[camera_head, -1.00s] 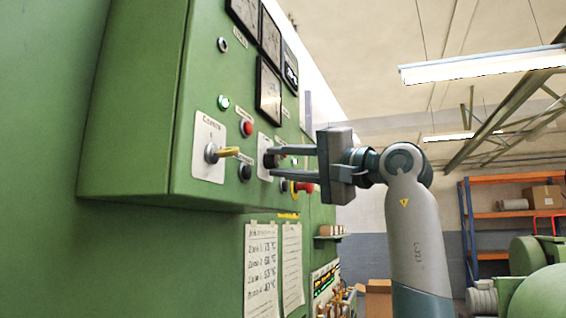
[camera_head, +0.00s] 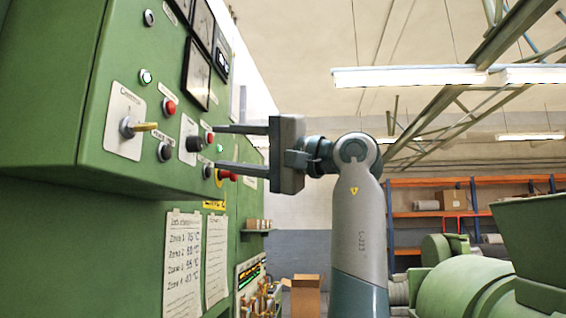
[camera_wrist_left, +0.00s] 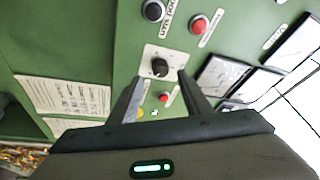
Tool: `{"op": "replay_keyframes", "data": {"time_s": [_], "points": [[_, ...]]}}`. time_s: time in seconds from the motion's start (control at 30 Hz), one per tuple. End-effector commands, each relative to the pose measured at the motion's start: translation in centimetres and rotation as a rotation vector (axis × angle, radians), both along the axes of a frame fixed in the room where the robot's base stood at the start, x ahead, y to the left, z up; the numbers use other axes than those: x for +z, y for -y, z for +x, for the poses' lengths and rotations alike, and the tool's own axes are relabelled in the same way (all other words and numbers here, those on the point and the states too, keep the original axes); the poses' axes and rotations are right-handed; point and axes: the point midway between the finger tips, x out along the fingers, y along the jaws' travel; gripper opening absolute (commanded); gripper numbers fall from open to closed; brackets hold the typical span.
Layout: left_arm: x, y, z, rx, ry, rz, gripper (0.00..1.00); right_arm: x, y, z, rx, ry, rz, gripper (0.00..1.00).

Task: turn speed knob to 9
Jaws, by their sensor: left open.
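The speed knob is the dark round knob (camera_head: 193,144) on a small pale plate on the sloped front of the green control cabinet. It also shows in the left wrist view (camera_wrist_left: 160,67), centred just ahead of the fingertips. My left gripper (camera_head: 216,147) is open and faces the panel, one finger above the other in the head view. Its tips are just off the knob, one to either side of its line, and apart from it. In the left wrist view the gripper (camera_wrist_left: 160,77) holds nothing. The dial numbers are too small to read. My right gripper is out of view.
A yellow-handled control switch (camera_head: 143,127), a red button (camera_head: 169,107) and a dark button (camera_head: 164,152) lie left of the knob. Gauges (camera_head: 197,72) are above.

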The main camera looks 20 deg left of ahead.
Motion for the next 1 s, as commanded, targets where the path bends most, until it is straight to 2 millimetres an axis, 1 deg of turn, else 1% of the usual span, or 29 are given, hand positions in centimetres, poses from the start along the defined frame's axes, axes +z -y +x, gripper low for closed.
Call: {"op": "replay_keyframes", "data": {"time_s": [0.03,0.3,0.5,0.7,1.0], "points": [[-0.5,1.1,0.0,-0.002,0.000,0.001,0.44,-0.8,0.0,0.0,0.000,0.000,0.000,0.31],[-1.5,6.5,-0.5,0.001,0.000,0.002,0.44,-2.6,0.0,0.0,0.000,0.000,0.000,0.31],[-2.0,9.6,-0.7,0.000,0.000,0.001,0.44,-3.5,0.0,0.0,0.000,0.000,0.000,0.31],[-2.2,11.3,-0.7,0.000,-0.001,0.000,0.44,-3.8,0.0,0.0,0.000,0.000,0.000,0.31],[-2.3,11.5,-0.8,0.001,-0.001,-0.001,0.44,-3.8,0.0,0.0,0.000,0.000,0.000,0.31]]}}
